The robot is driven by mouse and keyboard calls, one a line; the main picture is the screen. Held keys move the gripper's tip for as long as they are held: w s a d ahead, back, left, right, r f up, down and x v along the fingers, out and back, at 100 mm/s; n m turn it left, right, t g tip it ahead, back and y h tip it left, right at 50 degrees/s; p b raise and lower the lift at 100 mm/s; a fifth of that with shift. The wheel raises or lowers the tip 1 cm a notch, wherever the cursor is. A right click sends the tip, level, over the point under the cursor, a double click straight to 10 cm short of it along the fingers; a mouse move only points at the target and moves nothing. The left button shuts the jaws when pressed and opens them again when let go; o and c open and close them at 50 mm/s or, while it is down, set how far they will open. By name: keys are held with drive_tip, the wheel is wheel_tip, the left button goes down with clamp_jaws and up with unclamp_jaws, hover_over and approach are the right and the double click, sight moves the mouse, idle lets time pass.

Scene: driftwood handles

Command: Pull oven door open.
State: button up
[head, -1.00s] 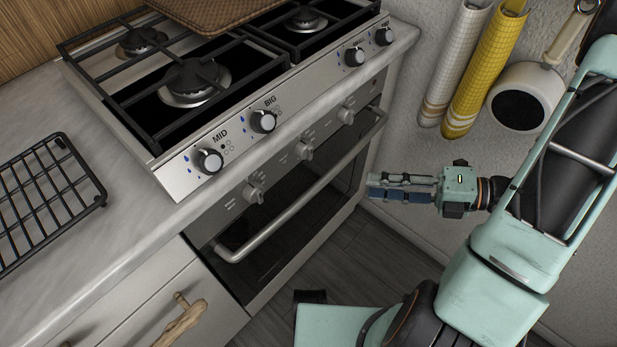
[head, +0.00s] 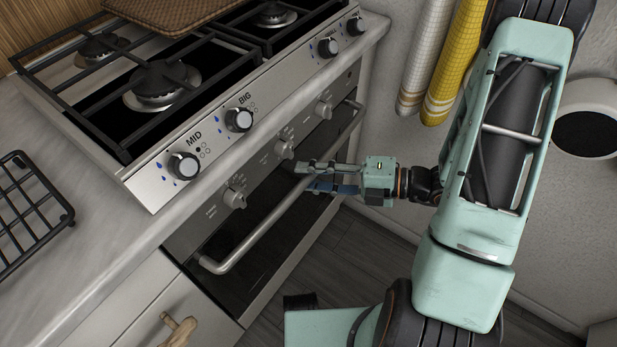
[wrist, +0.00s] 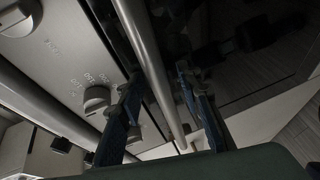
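The oven door (head: 270,250) has dark glass in a steel frame and looks closed, below the stove's knobs in the head view. Its long round metal handle (head: 250,240) runs along the upper part of the door. In the wrist view the handle (wrist: 150,60) passes between my two fingers. My gripper (head: 306,178) reaches in from the right, at about the middle of the handle. My gripper (wrist: 160,80) is open, one finger on each side of the bar. I cannot tell whether either finger touches it.
Oven knobs (head: 284,148) sit just above the handle, close to my fingers. A drawer with a driftwood handle (head: 178,330) is at the lower left. A black rack (head: 30,210) lies on the counter.

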drive_tip(key=shift+a, duration=0.3)
clamp_jaws()
idle(0.3)
